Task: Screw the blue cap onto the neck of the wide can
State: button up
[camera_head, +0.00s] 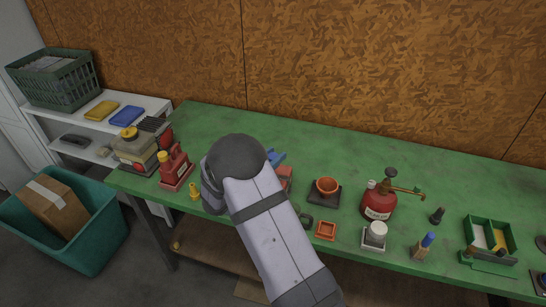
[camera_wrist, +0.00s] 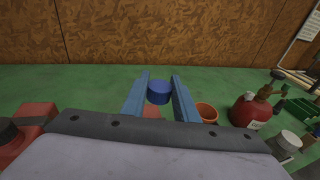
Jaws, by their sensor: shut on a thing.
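A blue cap (camera_wrist: 159,92) sits between the two blue fingers of my gripper (camera_wrist: 159,90) in the wrist view, and the fingers are shut on it. A red surface (camera_wrist: 152,111) shows just below the cap. In the head view a red body (camera_head: 287,177) shows beside my arm, partly hidden by it, under the blue fingers (camera_head: 275,158). I take it to be the wide can, but most of its shape and its neck are hidden. I cannot tell whether the cap touches the neck.
An orange pot (camera_head: 327,186) and a red oil can (camera_head: 379,199) stand to the right. A red can (camera_head: 174,168) with a yellow cap stands left. A white-capped jar (camera_head: 375,235) and a green bin (camera_head: 489,237) are farther right. The green bench behind is clear.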

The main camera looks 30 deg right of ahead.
jog(key=shift+f+b, duration=2.3)
jog(key=shift+f, duration=0.45)
jog(key=shift+b, duration=0.4)
jog(key=shift+f+b, duration=0.85)
jog(key=shift+f, duration=0.05)
jog(key=o, duration=1.1)
jog(key=b+v, duration=0.2)
jog(key=v, duration=0.5)
jog(key=shift+s, duration=0.15)
